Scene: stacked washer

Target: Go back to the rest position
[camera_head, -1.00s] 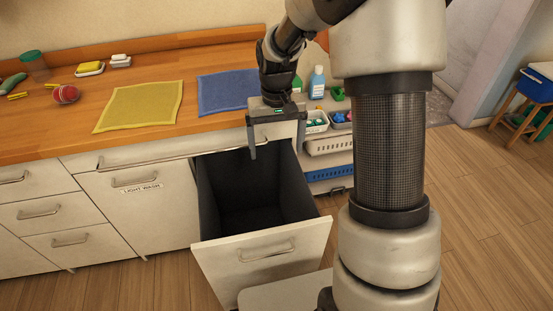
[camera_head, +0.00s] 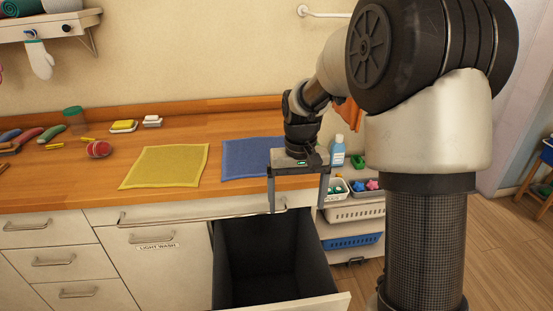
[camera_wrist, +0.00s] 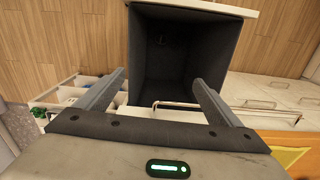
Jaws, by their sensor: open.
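My gripper (camera_head: 297,198) hangs above the back of the open drawer bin, just in front of the counter edge and the blue cloth. Its two fingers are spread wide with nothing between them. In the wrist view my gripper (camera_wrist: 158,92) is also open and empty, with the dark bin beyond its fingers. The open drawer (camera_head: 325,303) has a dark grey inside that looks empty; it also shows in the wrist view (camera_wrist: 165,50).
A yellow cloth (camera_head: 165,167) and a blue cloth (camera_head: 245,158) lie on the wooden counter (camera_head: 60,187). A red ball (camera_head: 98,149) sits at left. A closed "LIGHT WASH" drawer (camera_head: 170,275) is beside the bin.

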